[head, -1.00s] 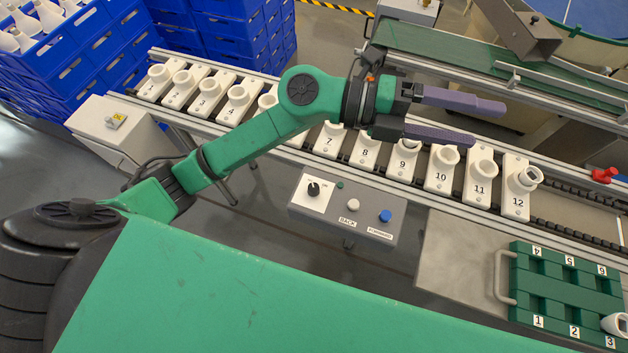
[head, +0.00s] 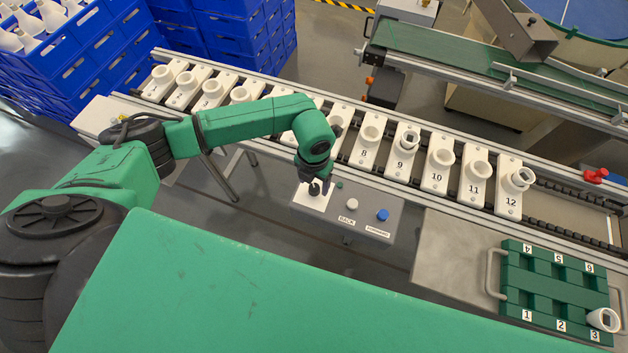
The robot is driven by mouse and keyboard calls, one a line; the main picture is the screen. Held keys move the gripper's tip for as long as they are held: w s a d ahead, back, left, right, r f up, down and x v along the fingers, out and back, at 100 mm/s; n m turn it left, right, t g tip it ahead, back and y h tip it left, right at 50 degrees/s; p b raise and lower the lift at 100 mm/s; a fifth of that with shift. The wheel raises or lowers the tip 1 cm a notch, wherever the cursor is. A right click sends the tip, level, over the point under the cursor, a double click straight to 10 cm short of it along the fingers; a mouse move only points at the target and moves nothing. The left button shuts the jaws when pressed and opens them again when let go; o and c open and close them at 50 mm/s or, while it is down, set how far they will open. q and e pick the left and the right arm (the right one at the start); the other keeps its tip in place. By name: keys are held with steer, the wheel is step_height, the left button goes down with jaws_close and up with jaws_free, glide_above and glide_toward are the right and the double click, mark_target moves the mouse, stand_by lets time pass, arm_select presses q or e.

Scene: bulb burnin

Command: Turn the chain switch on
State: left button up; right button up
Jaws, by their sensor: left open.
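The chain switch, a black rotary knob (head: 315,188) on a white plate, is at the left end of a grey control box (head: 366,210) in the head view. My left gripper (head: 315,180) points down over it, its dark fingertips at or just above the knob. The gripper is open, and it and the wrist hide part of the knob, so its turn position and any contact cannot be told. My right gripper is not in view.
A small green lamp, a white BACK button (head: 351,203) and a blue FORWARD button (head: 382,215) are right of the knob. Behind runs a chain conveyor with numbered white sockets (head: 437,173). A green tray (head: 553,288) with numbered slots stands at the right.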

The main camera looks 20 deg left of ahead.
arm_select(q)
steer(key=shift+f, duration=0.8)
jaws_close()
steer(key=m+b, duration=0.3)
steer(key=shift+w+f, duration=0.1)
steer(key=shift+f, duration=0.1)
steer(key=m+b, duration=0.8)
steer(key=shift+d+b, duration=0.1)
steer(key=shift+b, duration=0.3)
steer(key=shift+r+m+b, duration=0.15)
steer(key=shift+m+b, duration=0.5)
steer(key=shift+m, duration=0.15)
steer(key=shift+r+m+b, duration=0.15)
steer(key=shift+m+b, duration=0.5)
steer(key=shift+m, duration=0.15)
jaws_free()
